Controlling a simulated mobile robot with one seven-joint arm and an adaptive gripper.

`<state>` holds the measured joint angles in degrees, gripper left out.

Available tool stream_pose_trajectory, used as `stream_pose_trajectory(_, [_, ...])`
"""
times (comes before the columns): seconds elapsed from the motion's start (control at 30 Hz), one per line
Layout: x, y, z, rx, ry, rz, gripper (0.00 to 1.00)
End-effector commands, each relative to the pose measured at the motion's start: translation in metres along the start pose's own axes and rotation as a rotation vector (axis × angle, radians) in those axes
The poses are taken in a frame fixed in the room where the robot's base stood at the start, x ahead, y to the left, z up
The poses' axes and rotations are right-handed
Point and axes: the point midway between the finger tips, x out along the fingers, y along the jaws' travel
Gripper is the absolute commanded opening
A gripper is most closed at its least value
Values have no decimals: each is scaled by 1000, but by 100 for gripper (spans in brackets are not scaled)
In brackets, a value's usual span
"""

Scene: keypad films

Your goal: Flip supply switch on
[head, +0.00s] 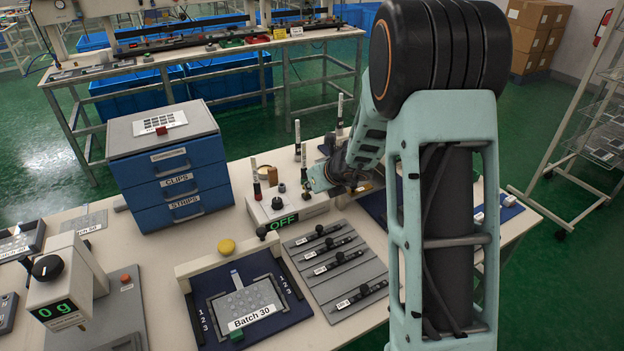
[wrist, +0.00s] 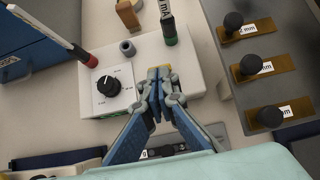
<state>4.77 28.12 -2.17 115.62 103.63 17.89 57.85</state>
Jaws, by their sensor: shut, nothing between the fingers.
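The supply is a white box (head: 284,213) on the table, with a green display (head: 284,222) reading OFF on its front. It also shows in the wrist view (wrist: 120,105), with a black dial (wrist: 109,86) on its top. My gripper (wrist: 158,78) is shut and empty over the right part of the box in that view. A small yellow patch shows at its tips; I cannot tell whether it belongs to the gripper or the box. In the head view my gripper (head: 309,186) is above the box's right end. The switch is not clearly visible and may be hidden behind the fingers.
A blue drawer cabinet (head: 172,180) stands left. A Batch 30 keypad fixture (head: 245,305) is in front.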

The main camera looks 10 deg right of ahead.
Motion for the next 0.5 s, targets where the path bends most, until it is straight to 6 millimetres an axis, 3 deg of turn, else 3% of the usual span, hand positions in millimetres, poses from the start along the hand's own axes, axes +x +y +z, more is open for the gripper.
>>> stream_pose_trajectory(0.5, [-1, 0, 6, -1, 85, 1, 0])
